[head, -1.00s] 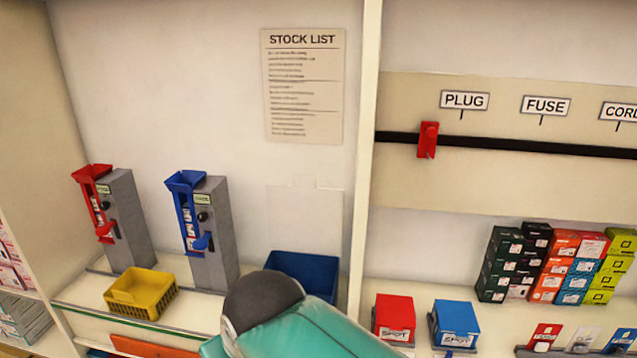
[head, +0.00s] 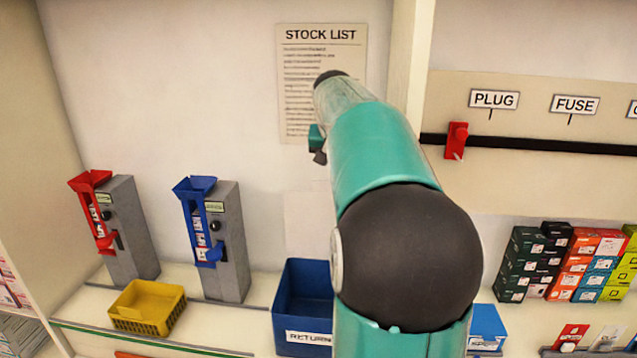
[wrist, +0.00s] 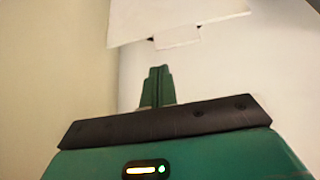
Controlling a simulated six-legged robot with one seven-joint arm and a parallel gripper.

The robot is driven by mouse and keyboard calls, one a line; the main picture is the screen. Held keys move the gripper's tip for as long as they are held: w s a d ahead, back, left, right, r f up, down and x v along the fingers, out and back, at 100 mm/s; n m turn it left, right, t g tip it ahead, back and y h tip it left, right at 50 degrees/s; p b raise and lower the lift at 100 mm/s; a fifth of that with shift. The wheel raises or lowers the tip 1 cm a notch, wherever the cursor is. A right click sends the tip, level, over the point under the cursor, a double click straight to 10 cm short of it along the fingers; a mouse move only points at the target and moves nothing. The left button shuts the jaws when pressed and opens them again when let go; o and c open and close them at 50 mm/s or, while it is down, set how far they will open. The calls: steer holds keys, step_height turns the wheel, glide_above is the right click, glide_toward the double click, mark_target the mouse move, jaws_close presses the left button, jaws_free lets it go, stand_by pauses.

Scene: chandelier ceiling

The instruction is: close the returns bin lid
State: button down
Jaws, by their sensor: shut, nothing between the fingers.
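The returns bin (head: 288,318) is blue, with a cut-off "RETURN" label on its front, and stands open on the counter. My arm hides its right side. A pale panel (head: 305,220), apparently its raised lid, stands upright against the wall behind it. Only its left part shows in the head view. A pale panel with a small tab, likely the same lid (wrist: 180,22), shows at the top of the wrist view. My gripper (head: 318,156) is above the bin near the stock list. Its green fingers (wrist: 158,72) are together and empty, apart from the panel in the picture.
Left of the bin stand two grey dispensers, one with a blue chute (head: 195,187) and one with a red chute (head: 90,181). A yellow basket (head: 147,308) sits before them. A divider post (head: 412,60) and several stacked boxes (head: 545,262) are to the right.

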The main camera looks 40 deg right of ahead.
steer(key=x, duration=0.9)
steer(key=shift+s+d+f, duration=0.15)
steer(key=shift+s, duration=0.1)
steer(key=shift+w+d+f, duration=0.1)
steer(key=shift+w+f, duration=0.05)
